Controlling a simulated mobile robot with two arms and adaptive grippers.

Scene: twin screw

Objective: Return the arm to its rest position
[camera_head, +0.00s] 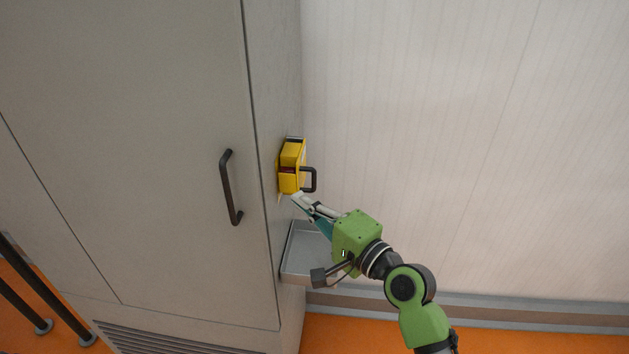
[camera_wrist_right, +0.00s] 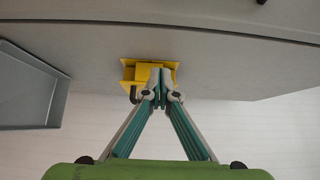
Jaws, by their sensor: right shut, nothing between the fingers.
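My right gripper (camera_head: 298,199) is at the end of my green right arm, just below a yellow box (camera_head: 291,165) with a dark handle on the side of a grey cabinet (camera_head: 180,90). In the right wrist view the gripper (camera_wrist_right: 160,75) has its fingertips together and overlaps part of the yellow box (camera_wrist_right: 135,72). Nothing shows between the fingers. I cannot tell whether the fingertips touch the box. My left gripper is in neither view.
A grey tray (camera_head: 300,277) sticks out from the cabinet's side below the box, close under my right gripper. A dark door handle (camera_head: 229,188) stands out from the cabinet front. A pale wall (camera_head: 460,130) is behind. Orange floor (camera_head: 370,335) shows at the bottom.

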